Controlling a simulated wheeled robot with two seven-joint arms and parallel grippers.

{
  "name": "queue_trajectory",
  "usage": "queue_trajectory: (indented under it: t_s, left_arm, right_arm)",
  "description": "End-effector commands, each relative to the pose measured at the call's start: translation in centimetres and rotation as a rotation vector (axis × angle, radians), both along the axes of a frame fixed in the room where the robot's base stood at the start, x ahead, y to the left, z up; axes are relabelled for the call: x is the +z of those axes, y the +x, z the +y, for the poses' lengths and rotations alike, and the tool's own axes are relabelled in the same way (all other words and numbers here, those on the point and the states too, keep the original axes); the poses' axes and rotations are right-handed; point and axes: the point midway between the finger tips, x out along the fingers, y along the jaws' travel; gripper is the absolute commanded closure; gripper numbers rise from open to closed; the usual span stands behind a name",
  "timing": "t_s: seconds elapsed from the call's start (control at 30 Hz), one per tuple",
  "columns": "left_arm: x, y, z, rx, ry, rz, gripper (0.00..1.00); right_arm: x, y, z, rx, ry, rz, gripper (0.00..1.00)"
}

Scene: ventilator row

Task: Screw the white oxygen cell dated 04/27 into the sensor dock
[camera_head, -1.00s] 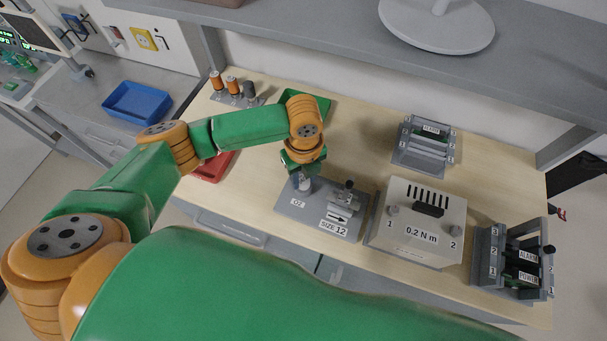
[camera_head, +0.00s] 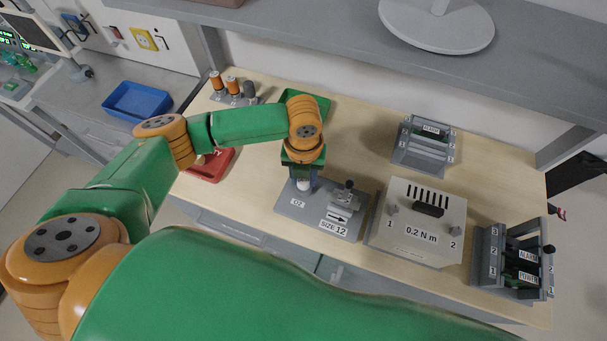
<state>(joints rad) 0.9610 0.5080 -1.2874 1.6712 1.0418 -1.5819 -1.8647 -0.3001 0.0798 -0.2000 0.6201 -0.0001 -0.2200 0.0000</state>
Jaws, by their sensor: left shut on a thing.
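My left gripper (camera_head: 304,176) points down over the left part of the grey dock plate (camera_head: 290,206), which carries an "O2" label. It is shut on a small white cell (camera_head: 303,185), only part of which shows below the green jaws. The cell is at the O2 position of the sensor dock; I cannot tell whether it is seated in the thread. Its date is not readable. To the right on the same plate stands a metal fitting (camera_head: 345,200) above the "SIZE 12" arrow label. My right gripper is not in view.
A grey box marked "0.2 N m" (camera_head: 420,232) stands right of the dock, with a card rack (camera_head: 512,262) beyond. Another rack (camera_head: 425,145) is behind. A red tray (camera_head: 213,166), green tray (camera_head: 318,104) and holder with orange-topped cylinders (camera_head: 233,90) are at left and back.

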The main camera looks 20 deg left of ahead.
Motion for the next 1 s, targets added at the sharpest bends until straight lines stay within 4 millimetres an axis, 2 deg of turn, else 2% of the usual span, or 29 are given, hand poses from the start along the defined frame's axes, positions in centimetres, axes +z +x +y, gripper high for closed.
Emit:
queue_trajectory:
  t_s: [0.13,0.23,0.67,0.7,0.77,1.0]
  left_arm:
    - [0.05,0.05,0.00,-0.326,0.000,-0.002,1.00]
    - [0.03,0.01,-0.01,-0.473,0.001,-0.001,1.00]
    - [-0.04,0.00,-0.02,-0.494,0.000,-0.001,1.00]
    - [-0.04,0.00,-0.02,-0.493,0.000,-0.001,0.57]
    - [-0.05,-0.01,-0.02,-0.493,0.000,0.000,0.41]
    - [-0.05,-0.01,-0.02,-0.493,0.001,0.000,0.40]
  right_arm:
    - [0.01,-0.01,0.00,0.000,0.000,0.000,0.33]
    - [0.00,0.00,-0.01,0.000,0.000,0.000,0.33]
    - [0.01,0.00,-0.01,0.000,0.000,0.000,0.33]
    - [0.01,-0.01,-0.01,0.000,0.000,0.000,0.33]
    - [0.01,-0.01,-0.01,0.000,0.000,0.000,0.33]
    - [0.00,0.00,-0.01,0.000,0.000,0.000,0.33]
